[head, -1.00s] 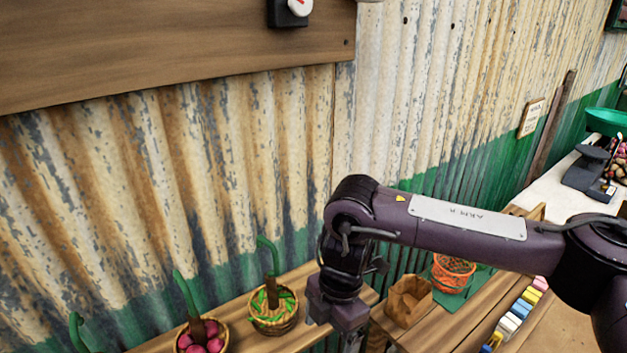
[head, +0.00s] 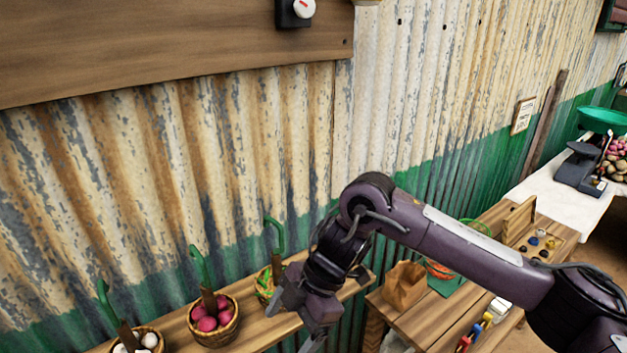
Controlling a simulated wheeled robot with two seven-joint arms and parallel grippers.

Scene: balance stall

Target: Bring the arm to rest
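My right arm comes in from the right and reaches across the wooden bench. My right gripper (head: 295,324) hangs at the lower middle, pointing down and left, with its fingers apart and nothing seen between them. It is in front of the basket with green contents (head: 264,286) and hides part of it. I cannot tell whether it touches the shelf (head: 255,332). My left gripper is out of view.
Left along the shelf are a basket of pink produce (head: 214,320) and a basket of white produce (head: 138,345). A paper bag (head: 405,286) stands on a wooden bench (head: 440,318) below my forearm. A corrugated wall (head: 200,190) stands behind. A scale (head: 582,165) is far right.

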